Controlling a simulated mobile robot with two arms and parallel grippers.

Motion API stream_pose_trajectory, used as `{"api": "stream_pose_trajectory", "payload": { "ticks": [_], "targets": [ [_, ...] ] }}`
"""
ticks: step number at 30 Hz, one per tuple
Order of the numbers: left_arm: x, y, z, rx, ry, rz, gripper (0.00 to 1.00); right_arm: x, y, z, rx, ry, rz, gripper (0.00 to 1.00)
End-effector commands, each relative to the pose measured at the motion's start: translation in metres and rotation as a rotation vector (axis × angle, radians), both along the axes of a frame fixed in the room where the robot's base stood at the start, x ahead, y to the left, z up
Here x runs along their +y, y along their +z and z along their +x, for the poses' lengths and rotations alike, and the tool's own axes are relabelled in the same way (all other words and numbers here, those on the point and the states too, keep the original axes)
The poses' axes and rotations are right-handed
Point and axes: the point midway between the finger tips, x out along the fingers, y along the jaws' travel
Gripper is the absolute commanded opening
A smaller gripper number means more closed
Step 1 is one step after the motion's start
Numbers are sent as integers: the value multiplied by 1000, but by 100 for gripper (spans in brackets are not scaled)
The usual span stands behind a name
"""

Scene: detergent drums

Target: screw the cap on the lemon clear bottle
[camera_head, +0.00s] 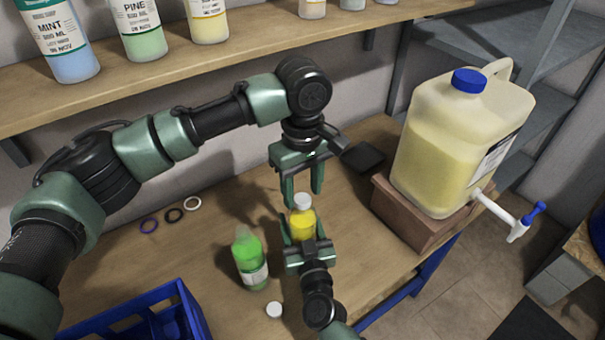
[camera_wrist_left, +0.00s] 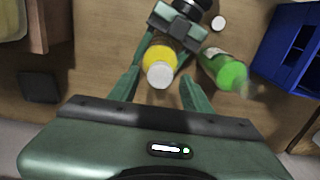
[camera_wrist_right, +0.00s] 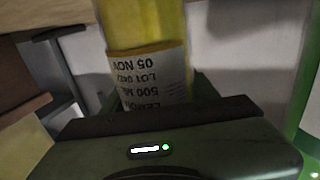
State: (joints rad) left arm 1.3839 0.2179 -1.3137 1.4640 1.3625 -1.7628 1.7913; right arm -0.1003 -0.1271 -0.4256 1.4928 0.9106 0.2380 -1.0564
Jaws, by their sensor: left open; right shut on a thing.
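The lemon bottle (camera_head: 302,226) is clear with yellow liquid and stands upright over the table. A white cap (camera_head: 303,201) sits on its top; I cannot tell how tight it is. My right gripper (camera_head: 306,246) is shut on the bottle's body from the front. In the right wrist view the bottle's label (camera_wrist_right: 150,80) reads upside down between the fingers. My left gripper (camera_head: 302,190) points down, open, just above the cap, one finger on each side. In the left wrist view the cap (camera_wrist_left: 160,75) lies between the open fingers, apart from both.
A green bottle (camera_head: 250,260) stands close left of the lemon bottle. A loose white cap (camera_head: 274,310) lies in front of it. A blue crate (camera_head: 190,312) is at the front left. A large jug (camera_head: 450,135) stands on a brown block (camera_head: 410,220) at right.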

Motion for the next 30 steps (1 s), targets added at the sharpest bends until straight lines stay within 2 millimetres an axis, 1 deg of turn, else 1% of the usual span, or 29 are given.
{"api": "stream_pose_trajectory", "payload": {
  "ticks": [1,5,14,15,17,18,19,20,27,29,30],
  "targets": [
    [0,-5,0,1,1,1,49,0,0,0,0,0,0,0],
    [0,-13,0,0,0,0,49,0,0,0,0,0,0,0],
    [0,-14,0,0,0,0,49,0,0,0,0,0,0,0],
    [0,-14,0,0,0,0,38,0,0,0,0,0,0,0],
    [0,-14,0,0,0,0,21,0,0,0,0,0,0,0],
    [0,-14,0,0,0,0,10,0,0,0,0,0,0,0],
    [0,-14,0,0,0,0,1,0,0,0,0,0,0,0],
    [0,-14,0,0,0,0,0,0,0,0,0,0,0,0],
    [0,-14,0,0,-7,0,0,0,0,0,0,0,0,0],
    [0,-14,0,1,-39,-1,0,0,0,0,0,0,0,0],
    [0,-14,0,1,-82,-2,0,0,0,0,0,0,0,0]
  ]
}}
